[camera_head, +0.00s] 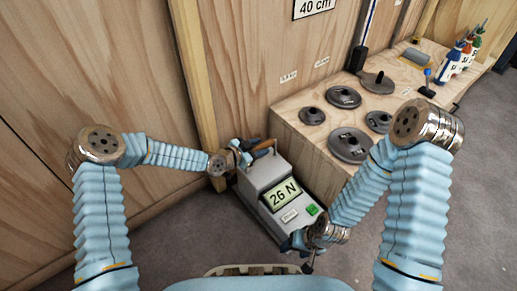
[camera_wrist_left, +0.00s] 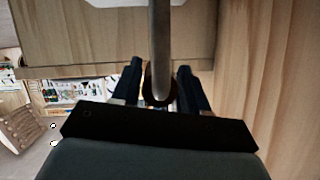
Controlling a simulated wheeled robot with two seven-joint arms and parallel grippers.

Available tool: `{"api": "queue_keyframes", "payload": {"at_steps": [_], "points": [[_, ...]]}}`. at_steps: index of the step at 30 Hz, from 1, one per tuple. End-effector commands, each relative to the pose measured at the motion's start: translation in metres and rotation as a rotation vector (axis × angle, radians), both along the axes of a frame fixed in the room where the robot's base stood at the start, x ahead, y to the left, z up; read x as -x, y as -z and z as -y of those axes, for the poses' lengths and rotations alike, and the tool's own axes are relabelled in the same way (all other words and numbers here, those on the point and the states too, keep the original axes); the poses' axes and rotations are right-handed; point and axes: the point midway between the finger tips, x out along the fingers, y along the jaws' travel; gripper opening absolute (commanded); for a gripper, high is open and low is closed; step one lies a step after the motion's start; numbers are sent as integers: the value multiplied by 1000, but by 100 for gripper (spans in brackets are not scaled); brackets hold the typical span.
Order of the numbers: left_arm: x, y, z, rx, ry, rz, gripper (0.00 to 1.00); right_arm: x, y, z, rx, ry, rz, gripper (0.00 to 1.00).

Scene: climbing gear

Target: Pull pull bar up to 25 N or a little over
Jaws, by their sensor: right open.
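The grey force gauge (camera_head: 262,177) stands on the floor beside the wooden box, and its display (camera_head: 284,195) reads 26 N. A green button (camera_head: 312,210) is on its front. My left gripper (camera_head: 246,150) is at the top of the gauge, at the pull bar (camera_head: 264,145), which is partly hidden by the fingers. In the left wrist view, the bar (camera_wrist_left: 160,45) runs between the two dark fingers (camera_wrist_left: 160,85), which close around it. My right gripper (camera_head: 306,256) is low, near the front of the gauge, open, with its fingertips partly hidden.
A plywood wall (camera_head: 255,60) rises behind the gauge. Carpet floor (camera_head: 190,240) is clear to the left.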

Motion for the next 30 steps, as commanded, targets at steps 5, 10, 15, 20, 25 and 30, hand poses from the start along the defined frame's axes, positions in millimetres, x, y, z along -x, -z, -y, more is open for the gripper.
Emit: {"api": "queue_keyframes", "payload": {"at_steps": [5, 10, 15, 20, 25, 30], "points": [[1, 1, 0, -1, 3, -4, 62, 0, -1, 0, 0, 0, 0, 62], [2, 2, 1, -2, 4, -7, 62, 0, -1, 0, 0, 0, 0, 62], [8, -3, -7, -3, 4, -7, 62, 0, -3, 0, 0, 0, 0, 62], [27, -16, -31, -3, 1, -8, 62, 0, -9, 0, 0, -1, -2, 62], [54, -32, -61, -3, 2, -7, 62, 1, -14, 0, 0, -2, -2, 62], [74, -44, -84, -3, 2, -7, 62, 1, -18, 0, -1, -2, -3, 62]]}}
